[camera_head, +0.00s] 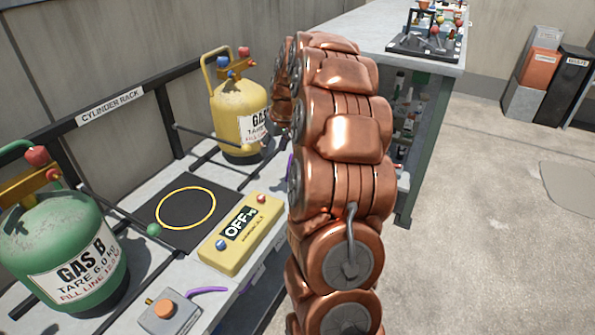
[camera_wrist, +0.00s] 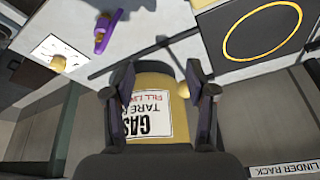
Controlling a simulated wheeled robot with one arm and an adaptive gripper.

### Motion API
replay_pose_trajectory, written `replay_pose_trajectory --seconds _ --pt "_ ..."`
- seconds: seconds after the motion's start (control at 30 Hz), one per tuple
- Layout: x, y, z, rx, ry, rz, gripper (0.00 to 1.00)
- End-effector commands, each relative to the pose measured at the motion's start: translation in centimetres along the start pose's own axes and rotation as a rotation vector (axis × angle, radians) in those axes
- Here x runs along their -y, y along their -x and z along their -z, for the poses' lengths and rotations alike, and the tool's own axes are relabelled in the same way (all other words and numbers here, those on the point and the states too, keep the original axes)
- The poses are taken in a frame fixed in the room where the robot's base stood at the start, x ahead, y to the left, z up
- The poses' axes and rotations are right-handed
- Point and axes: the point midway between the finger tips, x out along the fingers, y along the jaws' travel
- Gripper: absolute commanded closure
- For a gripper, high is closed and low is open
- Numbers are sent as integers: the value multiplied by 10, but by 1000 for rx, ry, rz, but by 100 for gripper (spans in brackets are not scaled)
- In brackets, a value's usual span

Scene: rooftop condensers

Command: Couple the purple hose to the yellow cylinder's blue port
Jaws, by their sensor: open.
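The yellow cylinder (camera_head: 240,112) marked GAS stands upright in the rack, left of my copper arm. Its valve carries a blue knob-like port (camera_head: 222,61) and a red one (camera_head: 245,53). My gripper (camera_wrist: 160,90) is open, with no object visibly gripped; my arm hides it in the head view. The yellow cylinder's body and upside-down label (camera_wrist: 151,112) show between the fingers in the wrist view; depth is unclear. The purple hose end (camera_wrist: 101,38) lies on the pale bench at upper left there. In the head view, a purple bit (camera_head: 290,166) shows beside my arm.
The green GAS B cylinder (camera_head: 62,250) stands at left. A black scale plate (camera_head: 163,222) and yellow OFF display box (camera_head: 240,233) lie between the cylinders. Rack bars (camera_head: 190,132) cross near the yellow cylinder.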

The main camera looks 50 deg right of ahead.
Motion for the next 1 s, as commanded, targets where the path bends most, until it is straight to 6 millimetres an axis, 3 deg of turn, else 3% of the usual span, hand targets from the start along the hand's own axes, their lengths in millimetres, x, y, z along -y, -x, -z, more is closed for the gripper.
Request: replay_pose_trajectory --seconds 0.03,0.1,0.3,0.63,1.0 --pt "-22 -27 -5 -12 -15 -13 44" --pt "-46 -43 -5 -28 -27 -30 44" --pt "-90 -68 -8 -53 -45 -62 44" --pt "-100 -84 -8 -58 -47 -70 44" --pt "-103 -133 -5 -59 -47 -71 44"
